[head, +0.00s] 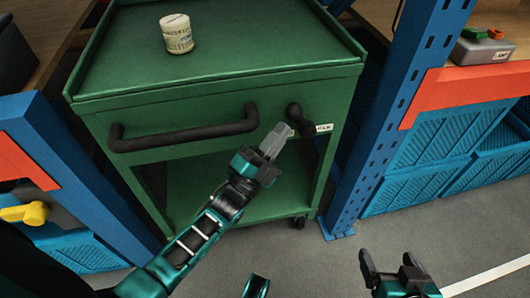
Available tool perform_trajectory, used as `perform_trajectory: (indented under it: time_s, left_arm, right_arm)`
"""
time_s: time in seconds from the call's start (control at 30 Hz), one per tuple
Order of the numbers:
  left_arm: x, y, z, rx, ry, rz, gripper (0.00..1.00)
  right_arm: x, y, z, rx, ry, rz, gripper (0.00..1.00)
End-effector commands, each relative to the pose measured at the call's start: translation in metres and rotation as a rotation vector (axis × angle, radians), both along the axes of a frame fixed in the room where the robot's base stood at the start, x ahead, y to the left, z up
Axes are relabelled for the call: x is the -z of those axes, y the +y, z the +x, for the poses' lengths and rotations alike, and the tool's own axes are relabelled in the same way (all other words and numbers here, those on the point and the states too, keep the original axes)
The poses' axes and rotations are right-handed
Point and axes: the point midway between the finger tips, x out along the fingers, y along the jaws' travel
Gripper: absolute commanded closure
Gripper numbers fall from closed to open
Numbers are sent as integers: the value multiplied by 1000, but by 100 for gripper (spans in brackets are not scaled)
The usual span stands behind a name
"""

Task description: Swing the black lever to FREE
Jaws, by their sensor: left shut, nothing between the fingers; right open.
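The black lever (295,112) is on the front of the green cart, at the right of the cart's black handle. Its round knob is at the upper left and its arm slopes down to the right. A small white label (323,128) is beside it; its lettering is too small to read surely. My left gripper (281,132) is shut and empty, its tips just below and left of the knob. I cannot tell whether they touch the lever. My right gripper (392,266) is open and empty, low over the floor, well away from the cart.
The green cart (230,78) has a black bar handle (184,134) on its front and a pale tub (177,36) on top. Blue rack posts (385,120) stand on both sides. Blue crates (400,180) are at the right. The grey floor (400,225) in front is clear.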

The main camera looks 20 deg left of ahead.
Motion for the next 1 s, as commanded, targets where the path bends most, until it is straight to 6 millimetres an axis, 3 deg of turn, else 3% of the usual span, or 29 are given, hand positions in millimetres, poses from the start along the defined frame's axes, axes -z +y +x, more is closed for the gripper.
perform_trajectory:
  time_s: [0.5, 0.7, 1.0]
  left_arm:
    - [-7, -4, 9, 0, 0, 0, 100]
    - [-26, -12, 15, 0, -3, -4, 100]
    - [-24, -13, 16, -1, -2, -1, 100]
  right_arm:
    - [0, 0, 0, 0, 3, 0, 12]
    - [-13, 0, 1, 4, -5, 2, 12]
    - [-5, -2, -1, 7, 0, -1, 12]
